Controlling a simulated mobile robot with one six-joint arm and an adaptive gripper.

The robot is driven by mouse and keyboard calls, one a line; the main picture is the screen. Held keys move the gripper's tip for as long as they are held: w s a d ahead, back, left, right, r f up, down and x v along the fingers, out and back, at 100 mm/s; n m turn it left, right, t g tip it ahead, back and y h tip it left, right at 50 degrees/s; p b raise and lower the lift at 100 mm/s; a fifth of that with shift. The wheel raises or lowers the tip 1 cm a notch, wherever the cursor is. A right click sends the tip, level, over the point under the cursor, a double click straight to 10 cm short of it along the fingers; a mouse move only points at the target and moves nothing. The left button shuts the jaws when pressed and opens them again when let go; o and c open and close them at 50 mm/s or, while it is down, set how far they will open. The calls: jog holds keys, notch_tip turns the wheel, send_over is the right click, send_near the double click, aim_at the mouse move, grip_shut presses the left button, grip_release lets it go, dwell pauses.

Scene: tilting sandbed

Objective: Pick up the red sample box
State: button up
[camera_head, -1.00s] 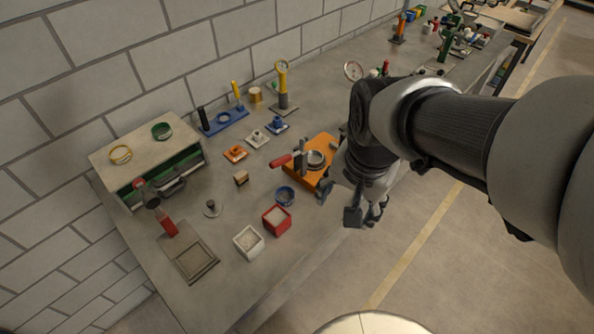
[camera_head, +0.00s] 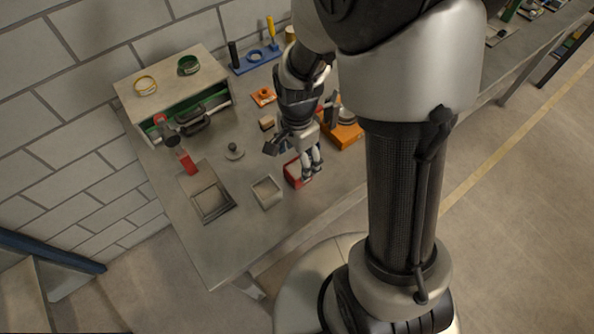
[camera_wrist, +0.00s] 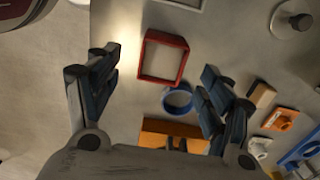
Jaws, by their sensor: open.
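The red sample box (camera_wrist: 184,62) is an open-topped square box with red walls, upright on the grey bench. In the wrist view it lies between and beyond my two spread fingers, with clear bench on both sides. My gripper (camera_wrist: 160,72) is open and empty above the bench. In the head view the red box (camera_head: 289,172) is partly hidden behind my gripper (camera_head: 293,158), which hangs over it pointing down. The frames do not clearly show the height gap between fingertips and box.
A white box (camera_head: 267,194) stands close to the red one. A blue ring (camera_wrist: 177,112) and an orange fixture (camera_wrist: 155,127) lie on its other side. A round-knobbed metal piece (camera_head: 234,153), red-handled tool (camera_head: 187,163) and square tray (camera_head: 212,203) are further left.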

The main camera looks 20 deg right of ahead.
aim_at(298, 177)
jog(key=shift+w+d+f+b, duration=0.15)
jog(key=shift+f+b, duration=0.45)
jog(key=shift+f, duration=1.2)
jog(key=shift+w+a+f+b, duration=0.1)
jog(key=shift+f+b, duration=0.45)
jog(key=shift+f, duration=1.2)
jog(key=shift+c, duration=0.3)
jog(key=c, duration=1.2)
jog(key=shift+r, duration=0.1)
jog(key=shift+c, duration=0.3)
jog(key=shift+r, duration=0.1)
